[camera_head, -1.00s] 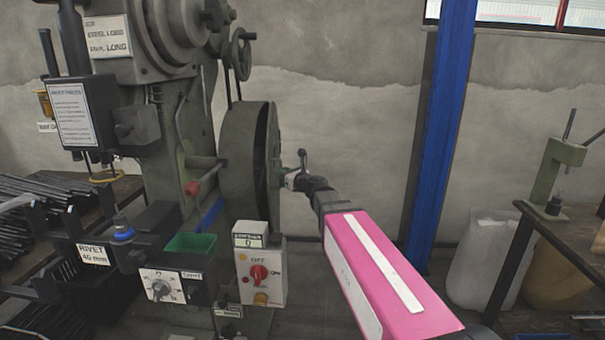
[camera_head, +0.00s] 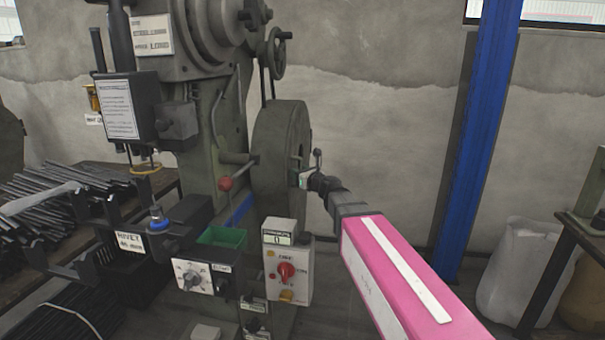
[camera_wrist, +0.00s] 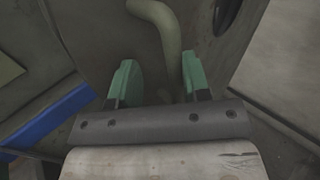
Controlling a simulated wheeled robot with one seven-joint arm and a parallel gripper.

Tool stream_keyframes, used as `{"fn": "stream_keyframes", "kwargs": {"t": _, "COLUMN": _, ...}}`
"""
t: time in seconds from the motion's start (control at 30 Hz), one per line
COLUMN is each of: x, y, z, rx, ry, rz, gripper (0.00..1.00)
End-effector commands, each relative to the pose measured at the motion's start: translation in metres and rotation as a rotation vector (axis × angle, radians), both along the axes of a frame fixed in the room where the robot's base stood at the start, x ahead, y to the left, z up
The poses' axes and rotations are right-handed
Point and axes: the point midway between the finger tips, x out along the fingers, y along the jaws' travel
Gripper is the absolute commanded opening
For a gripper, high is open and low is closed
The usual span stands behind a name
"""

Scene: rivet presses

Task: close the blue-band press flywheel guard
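The press (camera_head: 222,130) with a blue band (camera_head: 241,211) stands left of centre in the head view. Its round grey-green flywheel guard (camera_head: 279,150) is on the right side, with no dark gap visible along its rim. My gripper (camera_head: 303,180) is at the guard's right face. In the wrist view my gripper (camera_wrist: 158,82) has its two green fingers apart. A curved pale tube (camera_wrist: 163,30), perhaps a handle, lies ahead and partly between them, without clear contact. The blue band also shows in the wrist view (camera_wrist: 48,118).
A control box (camera_head: 289,272) with a red knob and a dial box (camera_head: 195,276) stand low in front of the press. A red-knobbed lever (camera_head: 232,178) sits left of the guard. A blue post (camera_head: 482,130) and a white container (camera_head: 515,265) are at right.

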Motion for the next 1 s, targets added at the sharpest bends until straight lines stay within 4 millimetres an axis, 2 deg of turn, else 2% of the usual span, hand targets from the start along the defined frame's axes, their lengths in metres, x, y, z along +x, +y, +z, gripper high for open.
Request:
{"fn": "stream_keyframes", "kwargs": {"t": 0.03, "x": -0.002, "y": 0.007, "z": 0.000, "rx": -0.001, "ry": -0.003, "rz": 0.020, "gripper": 0.40}}
{"fn": "stream_keyframes", "kwargs": {"t": 0.37, "x": -0.007, "y": 0.002, "z": 0.001, "rx": 0.000, "ry": -0.003, "rz": 0.018, "gripper": 0.40}}
{"fn": "stream_keyframes", "kwargs": {"t": 0.57, "x": -0.029, "y": -0.016, "z": 0.001, "rx": 0.000, "ry": -0.002, "rz": 0.013, "gripper": 0.40}}
{"fn": "stream_keyframes", "kwargs": {"t": 0.83, "x": -0.068, "y": -0.051, "z": 0.000, "rx": 0.001, "ry": 0.000, "rz": 0.003, "gripper": 0.40}}
{"fn": "stream_keyframes", "kwargs": {"t": 1.0, "x": -0.083, "y": -0.066, "z": 0.000, "rx": 0.001, "ry": 0.000, "rz": 0.001, "gripper": 0.40}}
